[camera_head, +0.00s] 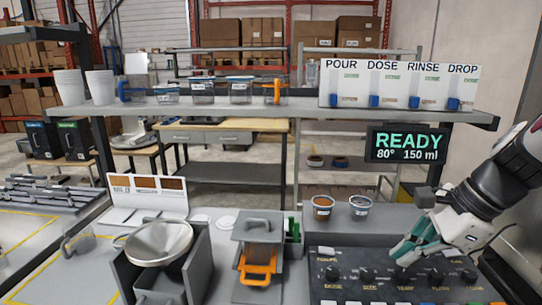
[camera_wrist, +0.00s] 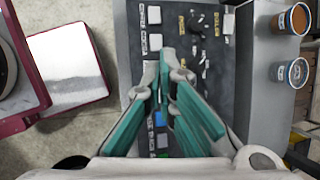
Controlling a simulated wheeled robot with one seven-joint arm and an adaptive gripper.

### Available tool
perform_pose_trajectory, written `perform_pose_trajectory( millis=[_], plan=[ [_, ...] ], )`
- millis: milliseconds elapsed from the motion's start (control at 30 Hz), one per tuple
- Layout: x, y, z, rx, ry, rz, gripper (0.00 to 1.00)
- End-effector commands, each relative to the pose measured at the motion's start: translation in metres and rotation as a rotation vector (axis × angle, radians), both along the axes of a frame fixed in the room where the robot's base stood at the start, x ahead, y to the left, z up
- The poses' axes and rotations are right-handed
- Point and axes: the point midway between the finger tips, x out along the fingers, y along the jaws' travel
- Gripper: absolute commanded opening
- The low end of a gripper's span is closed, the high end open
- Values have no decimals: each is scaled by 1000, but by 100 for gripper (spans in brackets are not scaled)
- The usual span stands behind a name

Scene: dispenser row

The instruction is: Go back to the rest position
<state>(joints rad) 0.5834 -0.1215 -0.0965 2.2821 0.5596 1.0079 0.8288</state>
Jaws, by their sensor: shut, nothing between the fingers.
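My gripper (camera_head: 408,247) is at the right, over the back part of the dark control panel (camera_head: 350,290), its fingers pointing down at the row of knobs. In the wrist view my gripper (camera_wrist: 166,66) has its two teal-sided fingers together at the tips with nothing between them. The panel (camera_wrist: 218,75) lies beneath, with a black knob (camera_wrist: 196,21) and white buttons (camera_wrist: 154,42) near the fingertips. I cannot tell whether the fingertips touch the panel. The display (camera_head: 408,145) above reads READY, 80°, 150 ml.
Two small cups with brown (camera_head: 322,207) and pale (camera_head: 360,206) contents stand behind the panel. A grey dispenser with an orange-handled container (camera_head: 258,268) and a metal funnel (camera_head: 159,243) stand to the left. A shelf (camera_head: 230,109) with cups and a POUR DOSE RINSE DROP board (camera_head: 398,85) runs behind.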

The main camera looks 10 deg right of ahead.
Motion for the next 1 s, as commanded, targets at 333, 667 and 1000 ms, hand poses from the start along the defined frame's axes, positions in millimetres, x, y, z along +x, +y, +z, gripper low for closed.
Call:
perform_pose_trajectory(
  millis=[333, 667, 1000],
  plan=[
    [-66, 92, 31, -558, -233, 1039, 0],
    [-100, 111, 40, -904, -354, 1606, 0],
    [-102, 111, 40, -928, -359, 1645, 0]
  ],
)
